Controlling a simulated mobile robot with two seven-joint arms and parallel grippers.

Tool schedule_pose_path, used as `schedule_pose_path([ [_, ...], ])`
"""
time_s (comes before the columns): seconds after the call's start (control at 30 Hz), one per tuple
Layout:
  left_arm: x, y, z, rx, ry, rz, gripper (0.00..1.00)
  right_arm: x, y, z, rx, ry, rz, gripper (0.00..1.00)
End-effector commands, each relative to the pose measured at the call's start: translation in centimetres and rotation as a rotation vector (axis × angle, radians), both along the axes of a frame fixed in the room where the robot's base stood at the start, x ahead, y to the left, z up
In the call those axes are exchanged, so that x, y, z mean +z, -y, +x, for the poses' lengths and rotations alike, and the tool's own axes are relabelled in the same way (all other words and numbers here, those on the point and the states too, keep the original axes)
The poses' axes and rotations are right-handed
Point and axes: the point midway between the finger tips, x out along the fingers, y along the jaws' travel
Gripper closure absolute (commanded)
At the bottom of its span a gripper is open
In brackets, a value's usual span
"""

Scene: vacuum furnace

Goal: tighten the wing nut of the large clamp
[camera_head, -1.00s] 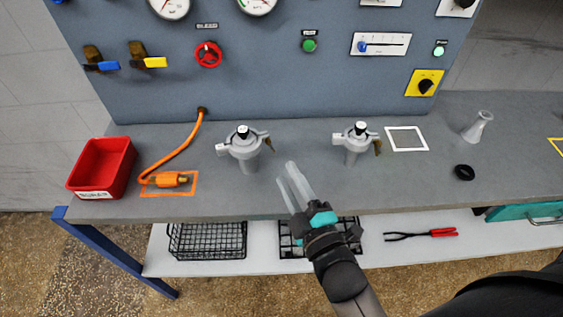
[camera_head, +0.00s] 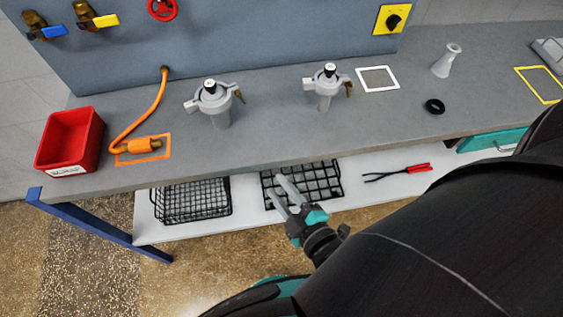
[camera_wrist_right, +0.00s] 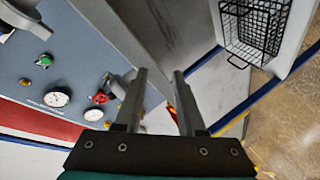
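Two grey clamps with black-topped knobs and brassy wing nuts stand upright on the bench: the left clamp (camera_head: 214,98) and the right clamp (camera_head: 327,83). The left one looks slightly bigger, but I cannot surely tell which is the large clamp. The left wing nut (camera_head: 239,96) and the right wing nut (camera_head: 349,89) are on their clamps' right sides. My right gripper (camera_head: 281,188) is in front of the bench edge, below and apart from both clamps. Its fingers are apart and empty in the wrist view (camera_wrist_right: 162,72). My left gripper is not in view.
The grey bench (camera_head: 270,135) has a red bin (camera_head: 92,152), an orange hose (camera_head: 143,146), a black ring (camera_head: 434,106) and a pale cone-shaped piece (camera_head: 447,61). A lower shelf (camera_head: 245,205) holds wire baskets (camera_head: 190,202) and red-handled pliers (camera_head: 398,173). The panel (camera_head: 240,40) stands behind.

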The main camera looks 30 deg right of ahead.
Motion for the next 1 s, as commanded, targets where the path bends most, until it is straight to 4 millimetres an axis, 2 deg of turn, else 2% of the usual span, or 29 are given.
schedule_pose_path([
  [0.2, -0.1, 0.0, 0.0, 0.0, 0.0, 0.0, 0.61, -4.4, -0.4, -0.9, -0.011, -0.115, 0.069, 0.61],
  [0.7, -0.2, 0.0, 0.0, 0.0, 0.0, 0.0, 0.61, -13.6, -0.9, -4.2, -0.065, -0.385, 0.207, 0.61],
  [1.0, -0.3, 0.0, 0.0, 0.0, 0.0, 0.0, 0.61, -16.7, -0.8, -5.8, -0.097, -0.482, 0.249, 0.61],
])
